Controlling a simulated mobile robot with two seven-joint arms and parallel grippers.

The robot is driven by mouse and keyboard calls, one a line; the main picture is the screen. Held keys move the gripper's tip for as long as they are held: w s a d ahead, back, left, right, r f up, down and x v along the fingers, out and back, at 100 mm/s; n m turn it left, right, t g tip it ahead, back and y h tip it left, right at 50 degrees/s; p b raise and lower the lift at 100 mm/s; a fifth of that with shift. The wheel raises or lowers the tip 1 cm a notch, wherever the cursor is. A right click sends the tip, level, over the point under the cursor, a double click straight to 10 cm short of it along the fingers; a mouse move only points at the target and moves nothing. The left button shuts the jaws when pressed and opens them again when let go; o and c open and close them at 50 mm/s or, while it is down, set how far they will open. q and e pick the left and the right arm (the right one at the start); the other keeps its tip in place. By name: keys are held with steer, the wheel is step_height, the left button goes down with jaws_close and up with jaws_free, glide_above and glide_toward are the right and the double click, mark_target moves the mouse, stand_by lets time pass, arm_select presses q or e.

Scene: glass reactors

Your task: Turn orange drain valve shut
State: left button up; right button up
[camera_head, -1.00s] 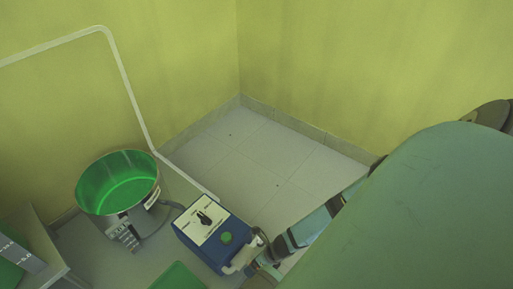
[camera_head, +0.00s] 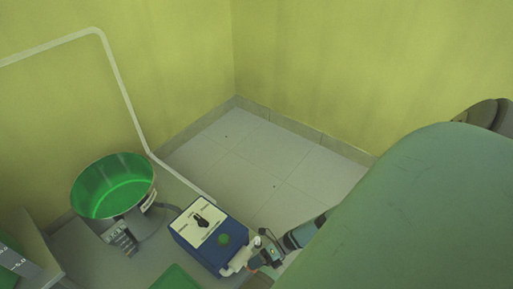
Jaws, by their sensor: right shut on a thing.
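No orange drain valve shows clearly in the head view. My left gripper is not in view.
A green round vessel (camera_head: 114,212) stands left of the box. A white pipe frame (camera_head: 126,105) runs along the wall. Yellow-green walls meet behind a clear tiled floor (camera_head: 262,160). A large dull-green rounded body (camera_head: 425,215) fills the right side.

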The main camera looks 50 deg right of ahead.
steer(key=shift+w+d+f+t+y, duration=0.1)
steer(key=shift+w+d+t+y, duration=0.2)
steer(key=shift+w+y, duration=0.35)
steer(key=shift+s+a+m+y, duration=0.25)
steer(key=shift+s+m+y, duration=0.1)
steer(key=shift+s, duration=0.4)
steer(key=o, duration=0.6)
steer(key=shift+s, duration=0.1)
steer(key=shift+o, duration=0.2)
